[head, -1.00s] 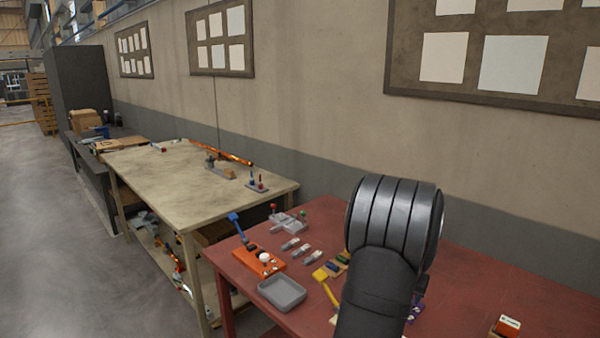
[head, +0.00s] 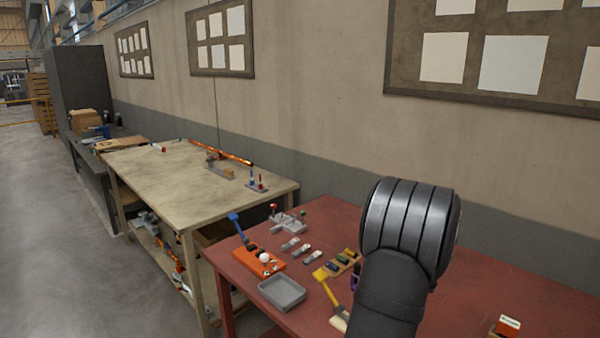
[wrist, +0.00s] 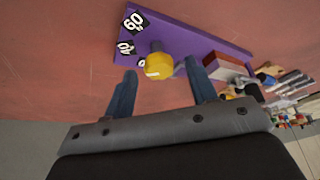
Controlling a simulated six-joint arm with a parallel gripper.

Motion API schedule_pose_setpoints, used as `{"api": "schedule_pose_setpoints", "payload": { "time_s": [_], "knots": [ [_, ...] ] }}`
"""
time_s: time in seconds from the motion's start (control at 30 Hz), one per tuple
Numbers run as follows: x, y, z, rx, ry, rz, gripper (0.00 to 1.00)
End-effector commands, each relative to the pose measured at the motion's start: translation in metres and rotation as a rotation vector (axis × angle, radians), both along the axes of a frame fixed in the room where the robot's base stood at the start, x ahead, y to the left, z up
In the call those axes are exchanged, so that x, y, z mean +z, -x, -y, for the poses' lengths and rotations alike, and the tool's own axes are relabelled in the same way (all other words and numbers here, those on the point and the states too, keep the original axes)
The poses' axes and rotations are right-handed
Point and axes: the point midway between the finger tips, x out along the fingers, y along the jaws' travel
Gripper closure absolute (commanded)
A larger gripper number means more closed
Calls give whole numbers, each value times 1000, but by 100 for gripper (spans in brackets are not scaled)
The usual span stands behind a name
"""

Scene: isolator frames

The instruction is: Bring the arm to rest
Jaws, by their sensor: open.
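My gripper (wrist: 162,92) shows in the wrist view with its two blue-grey fingers spread apart and nothing between them. Beyond the fingertips is a purple board (wrist: 188,42) with a yellow knob (wrist: 158,66) and black-and-white number labels, one reading 60. The fingers look apart from the knob, though the exact gap is hard to judge. In the head view my dark arm stands over the red table (head: 470,270) and hides the gripper.
A grey tray (head: 282,293), an orange block with a blue lever (head: 262,262), a yellow lever (head: 328,284) and several small parts sit left of my arm. A small red-and-white box (head: 507,326) lies at right. A wooden bench (head: 190,185) stands beyond.

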Motion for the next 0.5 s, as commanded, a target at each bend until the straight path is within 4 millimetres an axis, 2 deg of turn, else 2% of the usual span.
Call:
{"api": "schedule_pose_setpoints", "payload": {
  "time_s": [0.5],
  "knots": [
    [0,0,3,313,0,0,48]
  ]
}}
